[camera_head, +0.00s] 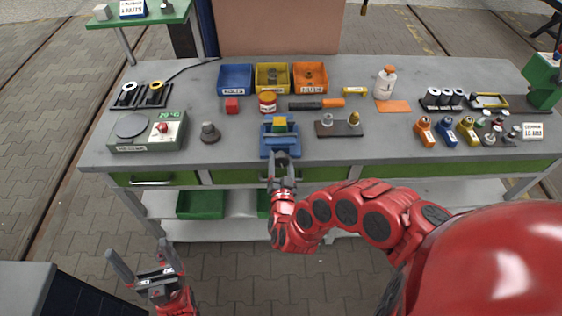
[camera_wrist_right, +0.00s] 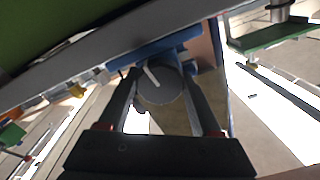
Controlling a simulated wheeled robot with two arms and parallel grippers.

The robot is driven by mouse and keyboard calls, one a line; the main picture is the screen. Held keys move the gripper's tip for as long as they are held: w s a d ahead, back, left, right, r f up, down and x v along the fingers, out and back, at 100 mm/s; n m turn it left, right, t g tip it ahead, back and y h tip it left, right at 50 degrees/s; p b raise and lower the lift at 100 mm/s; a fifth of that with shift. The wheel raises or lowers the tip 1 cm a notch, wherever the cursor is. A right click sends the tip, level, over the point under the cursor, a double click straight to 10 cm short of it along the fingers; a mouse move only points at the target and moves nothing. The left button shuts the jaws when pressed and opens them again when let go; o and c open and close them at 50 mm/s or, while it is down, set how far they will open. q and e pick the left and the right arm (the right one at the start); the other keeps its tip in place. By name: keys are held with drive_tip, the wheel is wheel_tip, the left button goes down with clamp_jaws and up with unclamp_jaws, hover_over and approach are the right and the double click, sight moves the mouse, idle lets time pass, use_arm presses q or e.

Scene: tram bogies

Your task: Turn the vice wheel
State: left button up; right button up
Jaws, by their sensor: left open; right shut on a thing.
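A blue vice (camera_head: 280,141) stands at the front edge of the grey workbench, with a yellow-green block (camera_head: 280,124) between its jaws. My right gripper (camera_head: 279,160) is at the front of the vice. In the right wrist view the round grey vice wheel (camera_wrist_right: 160,84), with a pale mark on its face, sits between the fingers of my right gripper (camera_wrist_right: 162,90), which is shut on it. The blue vice body (camera_wrist_right: 165,45) shows behind the wheel. My left gripper (camera_head: 142,268) is open and empty, low in front of the bench at the left.
The workbench (camera_head: 240,150) holds blue, yellow and orange bins (camera_head: 310,76) at the back. A grey-green device (camera_head: 148,131) and a dark weight (camera_head: 210,132) stand left of the vice. A block with metal pieces (camera_head: 338,129) stands close on its right.

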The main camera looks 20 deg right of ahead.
drive_tip(key=shift+f+n, duration=0.1)
drive_tip(key=shift+n, duration=0.3)
drive_tip(key=o, duration=1.4)
